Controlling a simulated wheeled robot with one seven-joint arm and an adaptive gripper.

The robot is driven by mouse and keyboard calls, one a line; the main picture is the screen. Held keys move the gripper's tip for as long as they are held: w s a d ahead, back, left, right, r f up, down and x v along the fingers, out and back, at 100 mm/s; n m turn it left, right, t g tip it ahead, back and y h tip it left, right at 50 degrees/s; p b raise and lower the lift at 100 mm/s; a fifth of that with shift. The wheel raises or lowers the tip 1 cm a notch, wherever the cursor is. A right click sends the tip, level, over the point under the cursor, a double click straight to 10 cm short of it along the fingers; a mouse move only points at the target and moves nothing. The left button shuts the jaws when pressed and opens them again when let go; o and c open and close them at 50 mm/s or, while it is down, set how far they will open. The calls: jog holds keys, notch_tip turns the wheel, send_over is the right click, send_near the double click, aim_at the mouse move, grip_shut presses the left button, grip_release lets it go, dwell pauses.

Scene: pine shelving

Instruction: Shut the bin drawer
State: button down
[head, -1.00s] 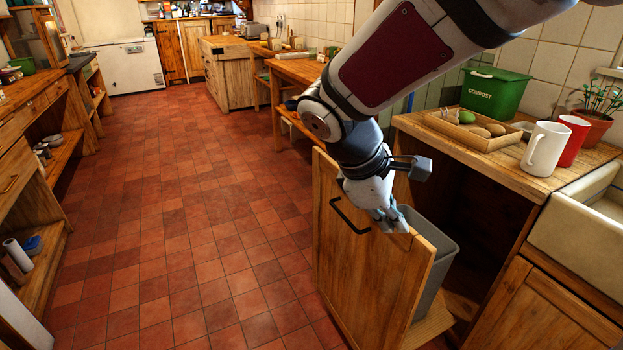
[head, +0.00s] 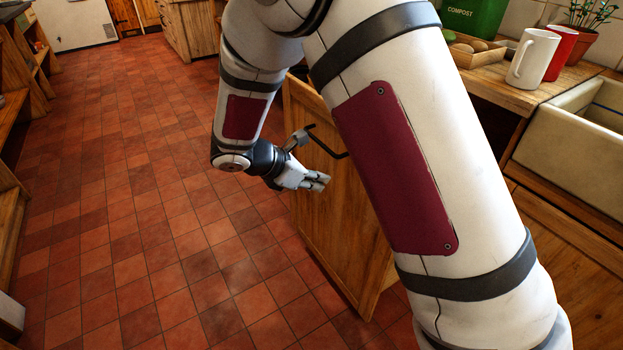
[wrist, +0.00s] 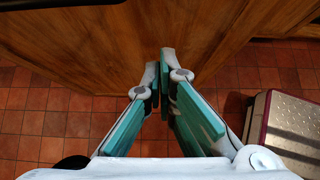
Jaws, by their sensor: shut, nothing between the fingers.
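The bin drawer (head: 335,215) is pulled out from under the counter, its wooden front facing left into the aisle. Its dark bar handle (head: 328,143) shows near the top of the front, partly behind my arm. My gripper (head: 328,181) is shut and empty, in front of the drawer front and below the handle. In the wrist view, my gripper's closed fingertips (wrist: 167,62) point at the wooden drawer front (wrist: 120,45), close to it; I cannot tell whether they touch. The bin inside the drawer is hidden behind my arm in the head view.
The counter (head: 490,90) at right holds a white mug (head: 533,58), a red mug (head: 562,50), a tray of produce (head: 466,55) and a green compost box (head: 470,18). A sink (head: 570,150) stands beside it. The tiled floor (head: 130,220) at left is clear.

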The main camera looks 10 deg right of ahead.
aim_at(344, 179)
jog(key=shift+w+d+f+b, duration=0.4)
jog(key=shift+d+f, duration=0.2)
jog(key=shift+d, duration=0.65)
jog(key=shift+w+d+f+b, duration=0.4)
jog(key=shift+d+f, duration=0.15)
jog(key=shift+d, duration=0.75)
jog(key=shift+w+d+f+b, duration=0.35)
jog(key=shift+d+f, duration=0.25)
jog(key=shift+d, duration=0.65)
jog(key=shift+w+d, duration=0.1)
